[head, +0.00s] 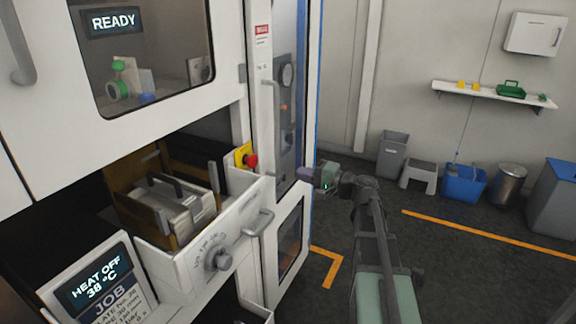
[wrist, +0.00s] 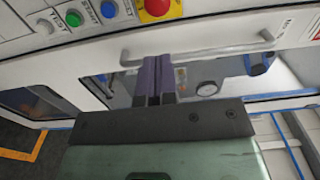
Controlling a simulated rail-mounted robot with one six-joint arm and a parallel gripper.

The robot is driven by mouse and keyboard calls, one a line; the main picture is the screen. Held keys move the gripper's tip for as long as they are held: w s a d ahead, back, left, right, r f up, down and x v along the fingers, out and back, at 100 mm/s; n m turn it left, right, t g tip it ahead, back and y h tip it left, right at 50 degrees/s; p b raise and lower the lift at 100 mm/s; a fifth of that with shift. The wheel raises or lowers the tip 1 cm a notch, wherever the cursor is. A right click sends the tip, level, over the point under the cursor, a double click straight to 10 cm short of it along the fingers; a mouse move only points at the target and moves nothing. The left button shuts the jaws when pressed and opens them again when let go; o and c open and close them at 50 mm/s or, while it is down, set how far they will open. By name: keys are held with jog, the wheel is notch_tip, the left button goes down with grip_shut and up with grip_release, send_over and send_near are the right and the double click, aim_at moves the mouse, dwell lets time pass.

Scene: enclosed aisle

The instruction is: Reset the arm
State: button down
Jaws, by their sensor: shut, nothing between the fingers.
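My gripper (head: 304,172) is at the end of my arm, in the middle of the head view, in front of the tall cabinet with the glass door. In the wrist view its two purple fingers (wrist: 152,75) are together with nothing between them. They point toward the cabinet front, and a horizontal handle bar (wrist: 200,49) shows just beyond the fingertips. I cannot tell whether they touch it. My arm reaches up from the lower right of the head view.
An open drawer (head: 205,240) holding a metal container (head: 170,210) juts out at left. A red emergency button (head: 251,160) sits above it. A row of bins (head: 393,152), a step stool (head: 419,177) and a wall shelf (head: 490,95) stand at the back right.

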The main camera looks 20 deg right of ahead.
jog(key=s+a+f+n+g+h, duration=0.4)
jog(key=s+a+f+g+h, duration=0.15)
jog(key=s+f, duration=0.35)
jog(key=s+a+f+n+g+h, duration=0.3)
jog(key=s+a+f+g+h, duration=0.15)
jog(key=s+f+g, duration=0.35)
jog(key=s+a+n, duration=0.1)
jog(key=s+a+h, duration=0.1)
jog(key=a, duration=0.1)
jog(key=s+a+n+h, duration=0.1)
jog(key=shift+a+f+n, duration=0.15)
jog(key=shift+a+n, duration=0.1)
jog(key=shift+n, duration=0.05)
